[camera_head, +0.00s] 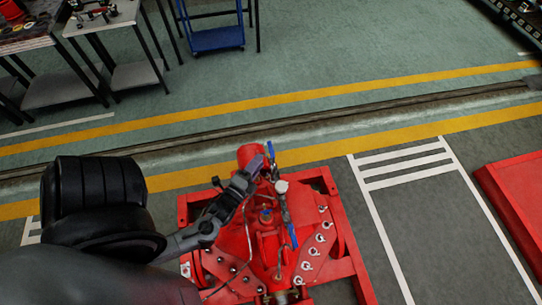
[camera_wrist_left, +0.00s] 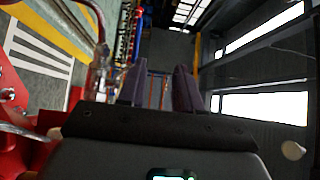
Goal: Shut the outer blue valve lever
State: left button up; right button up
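The red diesel pumpset (camera_head: 240,255) stands on the floor in the head view. One upright blue lever (camera_head: 271,152) is at its far end, beside a round gauge (camera_head: 282,187). A second blue lever (camera_head: 293,236) is nearer, below the gauge on the same pipework. My left gripper (camera_head: 257,166) is just left of the far lever; I cannot tell whether they touch. In the left wrist view its two dark fingers (camera_wrist_left: 159,86) are apart with nothing seen between them. No blue lever shows clearly there. My right gripper is not in view.
A small blue part (camera_head: 265,212) sits on the pump's middle. A red frame (camera_head: 345,235) surrounds the pump. A red platform (camera_head: 520,200) is at the right. Open floor with yellow lines (camera_head: 300,98) lies beyond. Workbenches (camera_head: 120,20) and a blue cart (camera_head: 216,39) stand farther back.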

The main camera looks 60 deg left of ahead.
aim_at(271, 147)
pick_arm(q)
jog(key=w+a+f, duration=0.1)
jog(key=w, duration=0.1)
jog(key=w+a+f, duration=0.1)
jog(key=w+a, duration=0.1)
jog(key=w, duration=0.1)
jog(key=w+a+f, duration=0.1)
jog(key=w+a, duration=0.1)
jog(key=w, duration=0.1)
jog(key=shift+a+f+b, duration=0.2)
jog(key=shift+b, duration=0.2)
grip_shut()
dwell(0.4)
